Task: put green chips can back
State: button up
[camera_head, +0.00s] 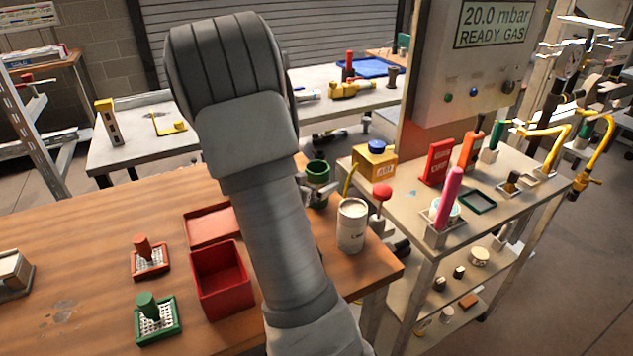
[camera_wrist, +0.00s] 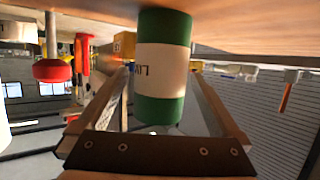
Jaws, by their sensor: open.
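The green can (camera_head: 318,170) stands upright on the wooden workbench, near its far right edge, partly hidden by my gripper. In the wrist view, which looks upside down, the green can (camera_wrist: 163,105) shows a white label band and rests on the wooden top. My gripper (camera_wrist: 160,74) is open, with one finger on each side of the can. Gaps show between the can and both fingers. In the head view my gripper (camera_head: 307,190) is mostly hidden behind my arm.
A white can (camera_head: 352,228) stands just right of the green can. A red open box (camera_head: 222,283) and red and green stamp-like pieces on small trays (camera_head: 150,262) (camera_head: 158,320) lie left of my arm. A crowded grey cart (camera_head: 420,215) stands to the right. The bench's left is mostly clear.

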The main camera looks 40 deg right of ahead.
jog(key=p+v, duration=0.1)
jog(key=v, duration=0.6)
jog(key=shift+a, duration=0.1)
